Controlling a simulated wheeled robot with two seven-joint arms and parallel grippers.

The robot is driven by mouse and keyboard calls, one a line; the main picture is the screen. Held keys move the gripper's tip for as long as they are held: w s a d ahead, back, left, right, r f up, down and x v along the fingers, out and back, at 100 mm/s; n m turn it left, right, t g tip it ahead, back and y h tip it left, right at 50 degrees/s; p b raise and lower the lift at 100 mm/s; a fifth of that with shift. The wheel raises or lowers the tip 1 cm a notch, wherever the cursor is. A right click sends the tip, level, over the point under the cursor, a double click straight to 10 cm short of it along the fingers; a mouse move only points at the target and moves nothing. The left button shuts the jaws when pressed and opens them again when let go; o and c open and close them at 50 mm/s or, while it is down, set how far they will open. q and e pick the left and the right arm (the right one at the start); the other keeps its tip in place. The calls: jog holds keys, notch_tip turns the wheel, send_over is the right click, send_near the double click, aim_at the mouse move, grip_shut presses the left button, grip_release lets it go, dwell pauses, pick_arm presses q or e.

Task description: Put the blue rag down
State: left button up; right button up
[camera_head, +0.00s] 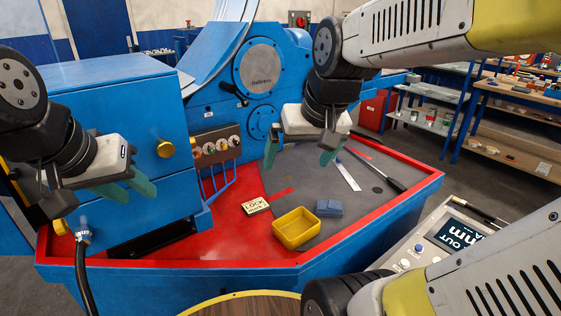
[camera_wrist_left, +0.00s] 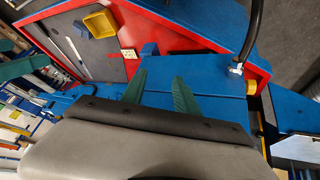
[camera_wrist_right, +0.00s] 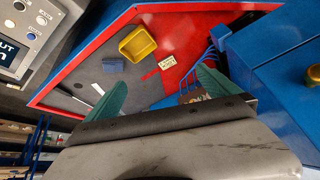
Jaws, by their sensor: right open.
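The blue rag (camera_head: 329,208) is a small folded block lying on the grey mat of the red-rimmed bench, touching or close beside the yellow tray (camera_head: 296,229). It also shows in the right wrist view (camera_wrist_right: 113,65). My right gripper (camera_head: 301,152) is above the back part of the mat, apart from the rag, with its green fingers wide open and nothing between them. My left gripper (camera_head: 130,189) hangs in front of the blue cabinet at the left, far from the rag. Its fingers stand apart with nothing between them.
A LOCK tag (camera_head: 255,205) lies left of the yellow tray. A steel ruler (camera_head: 348,176) and a dark-handled tool (camera_head: 380,172) lie further right. The blue machine (camera_head: 235,75) stands behind. A grey control box (camera_head: 445,243) is at the right. A black hose (camera_head: 82,270) hangs at front left.

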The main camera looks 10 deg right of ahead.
jog(key=shift+n+t+y, duration=0.3)
jog(key=shift+t+y, duration=0.2)
jog(key=s, duration=0.1)
jog(key=s+a, duration=0.2)
jog(key=s, duration=0.1)
jog(key=shift+r, duration=0.1)
dwell(0.8)
